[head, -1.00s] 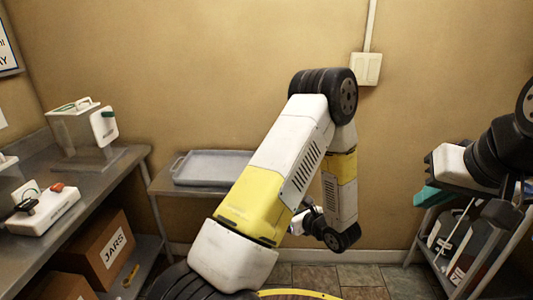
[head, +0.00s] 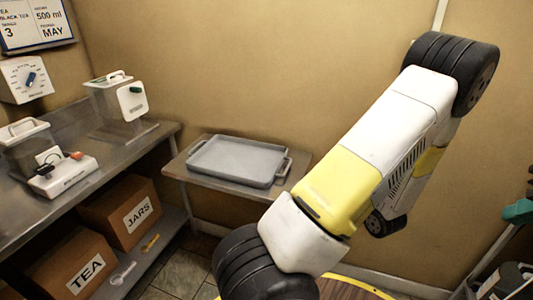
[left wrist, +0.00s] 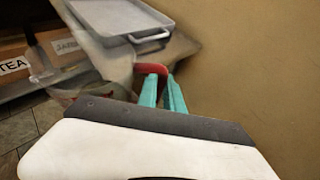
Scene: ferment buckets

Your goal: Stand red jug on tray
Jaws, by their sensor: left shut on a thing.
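The grey tray (head: 283,171) lies on a small metal side table, its visible surface bare. It also shows at the top of the left wrist view (left wrist: 163,35). In that view my left gripper (left wrist: 160,88) has its teal fingers shut on the red handle of the red jug (left wrist: 152,69). The jug's see-through body is blurred and hard to make out; it hangs off the table's near side. In the head view my left arm hides the gripper and jug. A teal part of my right gripper (head: 518,211) shows at the right edge; its jaws cannot be made out.
A metal bench (head: 105,160) on the left bears clear lidded containers (head: 120,105) and a white device (head: 62,176). Boxes marked JARS (head: 120,210) and TEA (head: 75,265) sit below. A rack (head: 490,262) stands at the right.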

